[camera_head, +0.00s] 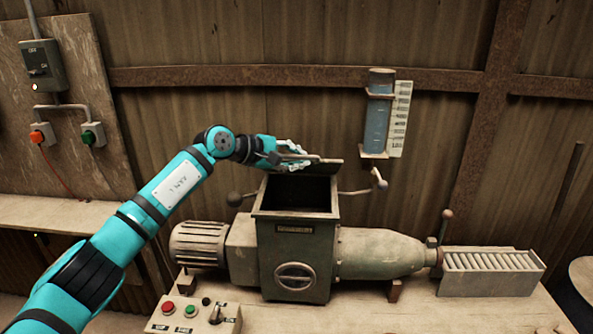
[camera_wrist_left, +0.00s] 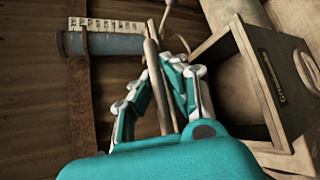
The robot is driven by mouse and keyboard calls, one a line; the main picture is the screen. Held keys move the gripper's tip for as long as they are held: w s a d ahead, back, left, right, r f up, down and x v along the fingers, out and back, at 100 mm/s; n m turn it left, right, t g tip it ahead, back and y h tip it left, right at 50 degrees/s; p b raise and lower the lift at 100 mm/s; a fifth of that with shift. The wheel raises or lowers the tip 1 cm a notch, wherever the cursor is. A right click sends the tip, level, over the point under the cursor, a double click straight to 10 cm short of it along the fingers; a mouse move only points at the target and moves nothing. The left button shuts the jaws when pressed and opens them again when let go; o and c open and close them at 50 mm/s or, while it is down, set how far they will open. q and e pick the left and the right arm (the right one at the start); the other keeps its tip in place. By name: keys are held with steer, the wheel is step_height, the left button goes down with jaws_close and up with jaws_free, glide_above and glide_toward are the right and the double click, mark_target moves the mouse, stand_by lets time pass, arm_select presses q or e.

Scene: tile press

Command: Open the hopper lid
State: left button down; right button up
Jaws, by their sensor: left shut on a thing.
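The hopper (camera_head: 297,240) is a grey-green box in the middle of the head view; its top is open and dark inside. The hopper lid (camera_head: 327,168) stands raised at the back of the opening. My left gripper (camera_head: 292,158) reaches in from the left at the lid's upper left part. In the left wrist view the lid (camera_wrist_left: 153,70) shows edge-on as a thin strip between the fingers of my left gripper (camera_wrist_left: 160,85), which is shut on it. The open hopper (camera_wrist_left: 262,85) shows to the right there. My right gripper is not in view.
A motor (camera_head: 199,244) and a tapered barrel (camera_head: 380,254) flank the hopper. A blue water gauge (camera_head: 378,120) hangs on the wall behind. A button box (camera_head: 192,315) sits at the front, a roller rack (camera_head: 490,272) at the right. Levers with round knobs stick out beside the hopper.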

arm_select(q)
steer(key=shift+r, duration=0.25)
steer(key=c, duration=1.4)
jaws_free()
steer(key=shift+a, duration=0.15)
steer(key=v, duration=1.1)
steer(key=shift+s+a+r, duration=0.1)
steer(key=shift+s+a, duration=0.2)
